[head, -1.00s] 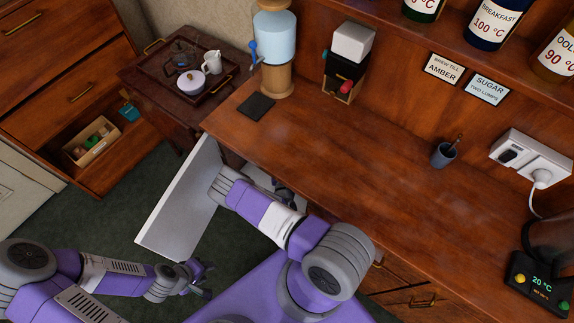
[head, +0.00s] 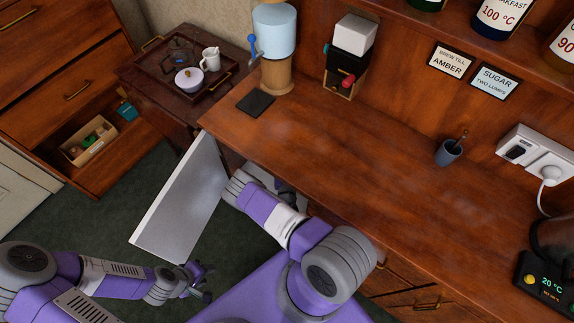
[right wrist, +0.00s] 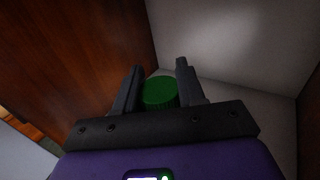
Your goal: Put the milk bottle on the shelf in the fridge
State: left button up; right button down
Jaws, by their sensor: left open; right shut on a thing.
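The milk bottle shows in the right wrist view only as a round green cap (right wrist: 160,91); its body is hidden below the cap. My right gripper (right wrist: 160,66) is shut on it, one dark finger on each side. A pale fridge interior (right wrist: 225,40) surrounds the far and right sides; I cannot tell whether the bottle touches the shelf. In the head view, the white fridge door (head: 182,205) stands open under the counter's left end. My right forearm reaches in beside it, and that gripper is mostly hidden by the counter. My left gripper (head: 203,281) is open and empty, low over the floor.
The wooden counter (head: 340,170) overhangs the fridge opening. A dark wood panel (right wrist: 70,50) lies close on the left in the right wrist view. A water dispenser (head: 275,45), cup (head: 448,152) and kettle base (head: 545,275) stand on the counter. Green floor (head: 90,215) is clear left of the door.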

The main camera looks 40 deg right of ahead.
jog(key=c, duration=0.6)
grip_release()
jog(key=p+v, duration=0.2)
jog(key=v, duration=1)
